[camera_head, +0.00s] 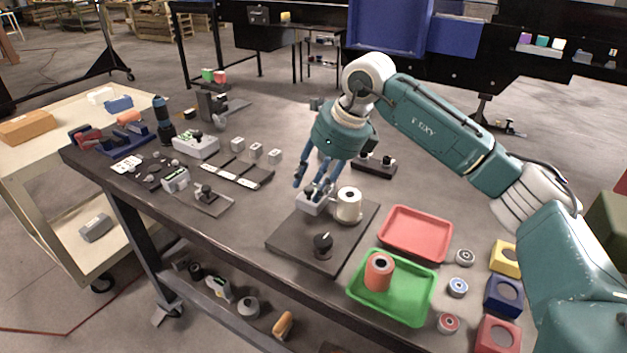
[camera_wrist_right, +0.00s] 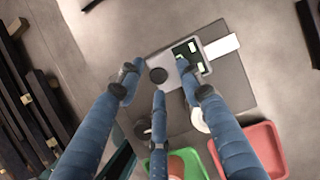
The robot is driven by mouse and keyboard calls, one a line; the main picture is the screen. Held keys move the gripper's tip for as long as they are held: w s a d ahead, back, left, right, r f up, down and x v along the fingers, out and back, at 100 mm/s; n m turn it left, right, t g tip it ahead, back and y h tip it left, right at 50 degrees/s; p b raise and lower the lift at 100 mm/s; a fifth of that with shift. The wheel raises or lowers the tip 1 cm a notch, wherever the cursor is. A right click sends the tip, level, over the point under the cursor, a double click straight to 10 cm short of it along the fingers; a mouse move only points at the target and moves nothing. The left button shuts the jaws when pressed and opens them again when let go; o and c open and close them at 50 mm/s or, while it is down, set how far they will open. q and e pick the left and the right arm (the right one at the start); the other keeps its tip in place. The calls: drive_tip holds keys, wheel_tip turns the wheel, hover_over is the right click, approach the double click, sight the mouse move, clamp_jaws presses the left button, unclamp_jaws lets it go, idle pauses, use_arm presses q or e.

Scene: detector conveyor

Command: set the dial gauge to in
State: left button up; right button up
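A small light-grey box with a black round knob, which looks like the dial gauge (camera_head: 310,207), sits on a dark square plate (camera_head: 290,243) under my right gripper. In the wrist view, the gauge (camera_wrist_right: 189,54) shows a dark green panel with white patches; no reading is legible. Its knob (camera_wrist_right: 158,75) lies between my fingers. My right gripper (camera_head: 314,183) points down with its three blue fingers spread around the knob. In the wrist view, the right gripper (camera_wrist_right: 157,80) has visible gaps between fingers and knob; contact cannot be confirmed. My left gripper is not in view.
A white spool (camera_head: 348,206) stands close right of the gauge on the plate, with a black knob (camera_head: 323,244) in front. A red tray (camera_head: 416,211) and a green tray (camera_head: 411,321) holding an orange cylinder (camera_head: 378,272) lie to the right. Several small devices fill the table's left side.

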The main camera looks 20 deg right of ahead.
drive_tip(key=v, duration=1.2)
drive_tip(key=shift+r, duration=0.15)
